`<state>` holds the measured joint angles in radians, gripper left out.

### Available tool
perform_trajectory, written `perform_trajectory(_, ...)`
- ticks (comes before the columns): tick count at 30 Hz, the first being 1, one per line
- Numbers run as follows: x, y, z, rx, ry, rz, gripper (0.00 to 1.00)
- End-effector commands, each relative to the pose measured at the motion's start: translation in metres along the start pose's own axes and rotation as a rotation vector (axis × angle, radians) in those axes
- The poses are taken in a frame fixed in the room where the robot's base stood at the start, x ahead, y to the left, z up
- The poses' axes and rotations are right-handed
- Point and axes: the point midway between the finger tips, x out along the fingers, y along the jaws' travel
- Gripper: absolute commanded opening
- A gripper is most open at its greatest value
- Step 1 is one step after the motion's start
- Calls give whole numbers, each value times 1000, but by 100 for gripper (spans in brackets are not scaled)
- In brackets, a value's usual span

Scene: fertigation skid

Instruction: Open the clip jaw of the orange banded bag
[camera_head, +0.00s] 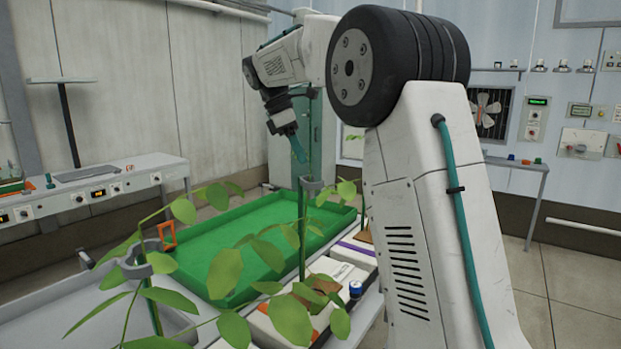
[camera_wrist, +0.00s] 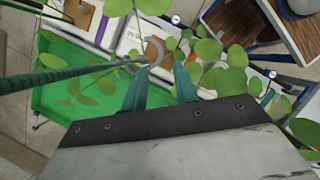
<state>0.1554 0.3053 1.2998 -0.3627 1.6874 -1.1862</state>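The front white bag (camera_head: 340,270) has a brown patch on top and a bit of orange (camera_head: 263,308) at its near side, which looks like its band; leaves hide much of it. A tall green stem rises above it. A grey clip (camera_head: 313,186) sits at this stem, below my gripper (camera_head: 298,150). In the wrist view, a grey curved clip (camera_wrist: 155,48) shows just beyond the fingertips of my gripper (camera_wrist: 158,72). The teal fingers are apart with nothing between them. I cannot tell whether the clip's jaw is open or shut.
A green tray (camera_head: 235,225) lies behind the bags. A bag with a purple band (camera_head: 357,247) stands farther back. Another grey clip (camera_head: 148,260) is on a plant at the left. An orange frame (camera_head: 167,236) stands by the tray. Leaves and a long stem (camera_wrist: 70,72) crowd the gripper.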

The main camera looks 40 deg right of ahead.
Motion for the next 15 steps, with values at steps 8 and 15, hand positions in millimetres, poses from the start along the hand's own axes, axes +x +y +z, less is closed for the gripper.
perform_trajectory(8,40,0,0,-3,-2,-3,29)
perform_trajectory(15,70,0,0,-2,-1,-1,29)
